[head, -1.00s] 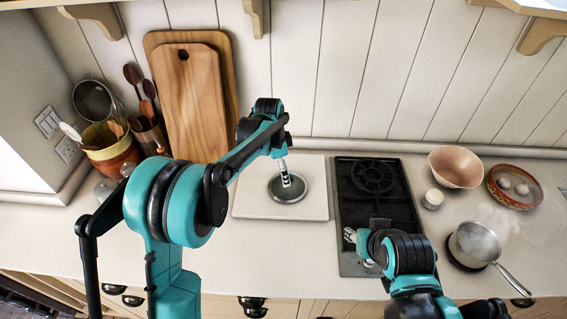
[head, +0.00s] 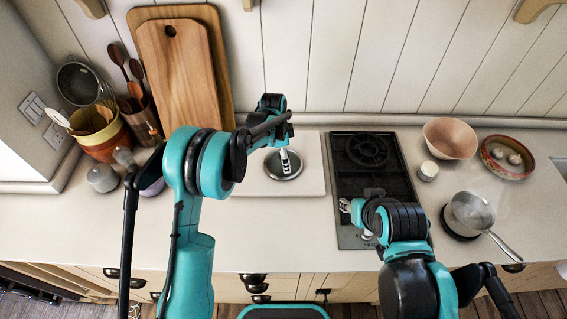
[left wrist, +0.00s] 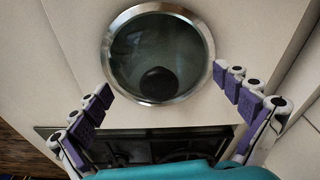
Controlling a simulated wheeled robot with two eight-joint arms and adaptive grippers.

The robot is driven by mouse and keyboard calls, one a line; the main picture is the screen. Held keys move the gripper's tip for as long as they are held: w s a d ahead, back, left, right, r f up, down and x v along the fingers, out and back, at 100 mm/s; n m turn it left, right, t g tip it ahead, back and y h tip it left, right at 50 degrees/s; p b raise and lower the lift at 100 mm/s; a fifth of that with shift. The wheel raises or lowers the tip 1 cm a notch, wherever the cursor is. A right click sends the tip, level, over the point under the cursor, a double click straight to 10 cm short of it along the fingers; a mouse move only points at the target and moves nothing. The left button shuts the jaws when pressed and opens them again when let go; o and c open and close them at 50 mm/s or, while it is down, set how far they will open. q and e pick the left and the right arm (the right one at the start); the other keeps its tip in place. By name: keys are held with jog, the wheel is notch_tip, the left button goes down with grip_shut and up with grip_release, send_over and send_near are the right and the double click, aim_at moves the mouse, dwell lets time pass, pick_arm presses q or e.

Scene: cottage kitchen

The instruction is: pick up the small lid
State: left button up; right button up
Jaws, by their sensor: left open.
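The small lid (left wrist: 133,48) is round glass with a metal rim and a dark knob. It lies on a pale square board in the left wrist view and also shows in the head view (head: 283,172). My left gripper (left wrist: 166,88) is open and empty, its purple-padded fingers spread to either side of the lid's near edge, apart from it. In the head view the left gripper (head: 287,163) hangs over the lid and partly hides it. My right gripper (head: 350,207) is over the front of the black hob; its finger opening is too small to tell.
The pale board (head: 312,183) lies left of the hob (head: 365,165). A steaming saucepan (head: 470,213), a pink bowl (head: 451,138) and a red dish (head: 507,157) stand at the right. Cutting boards (head: 180,75) and utensil pots (head: 103,135) stand at the left. The front counter is clear.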

pick_arm(q)
jog(key=shift+r, duration=0.1)
jog(key=c, duration=1.5)
jog(key=shift+s, duration=0.25)
jog(key=c, duration=0.5)
